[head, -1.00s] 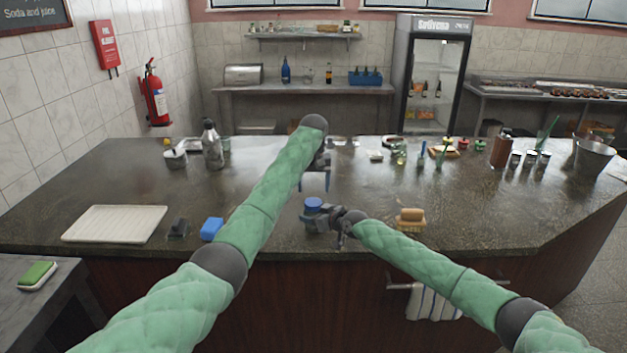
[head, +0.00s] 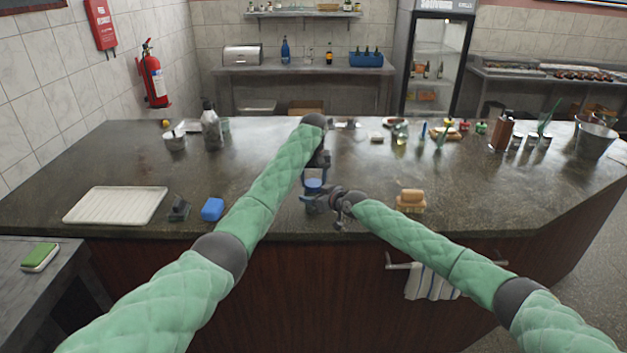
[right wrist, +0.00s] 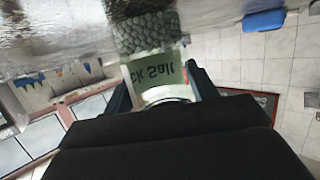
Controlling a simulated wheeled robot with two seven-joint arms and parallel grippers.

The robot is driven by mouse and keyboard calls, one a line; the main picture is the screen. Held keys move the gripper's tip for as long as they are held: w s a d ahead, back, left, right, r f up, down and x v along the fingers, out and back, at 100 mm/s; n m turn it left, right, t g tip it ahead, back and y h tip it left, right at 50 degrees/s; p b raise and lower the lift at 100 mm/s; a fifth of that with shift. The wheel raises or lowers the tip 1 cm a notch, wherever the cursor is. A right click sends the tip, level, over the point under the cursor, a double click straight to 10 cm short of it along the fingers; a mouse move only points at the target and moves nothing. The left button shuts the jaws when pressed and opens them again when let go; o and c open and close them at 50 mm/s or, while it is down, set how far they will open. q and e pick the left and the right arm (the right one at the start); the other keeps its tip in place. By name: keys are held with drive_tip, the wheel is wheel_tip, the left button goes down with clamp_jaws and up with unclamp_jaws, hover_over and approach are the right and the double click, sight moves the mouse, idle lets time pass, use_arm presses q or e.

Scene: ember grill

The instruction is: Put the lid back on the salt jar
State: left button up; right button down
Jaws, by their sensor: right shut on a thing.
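The salt jar (right wrist: 150,75) is between the fingers of my right gripper (right wrist: 155,85). In the right wrist view its label shows upside down, with grey, lumpy salt behind it; its top is hidden by my gripper body. In the head view my right gripper (head: 325,203) holds the jar near the counter's front edge. A blue round lid (head: 313,186) appears on top of the jar; whether it is seated I cannot tell. My left gripper (head: 315,174) points down just above the lid, its fingers apart on either side of it.
The counter (head: 260,165) has a blue box (head: 212,209), a white tray (head: 115,205) and a dark stand (head: 179,208) at left. A grey bottle (head: 211,128) and several small items stand farther back.

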use_arm(q)
drive_tip(key=c, duration=0.3)
drive_tip(key=shift+m, duration=0.7)
drive_tip(key=o, duration=1.2)
drive_tip(key=shift+c, duration=0.2)
wheel_tip(320, 180, up, 12)
drive_tip(key=shift+w, duration=0.1)
use_arm(e)
drive_tip(key=shift+c, duration=1.9)
unclamp_jaws()
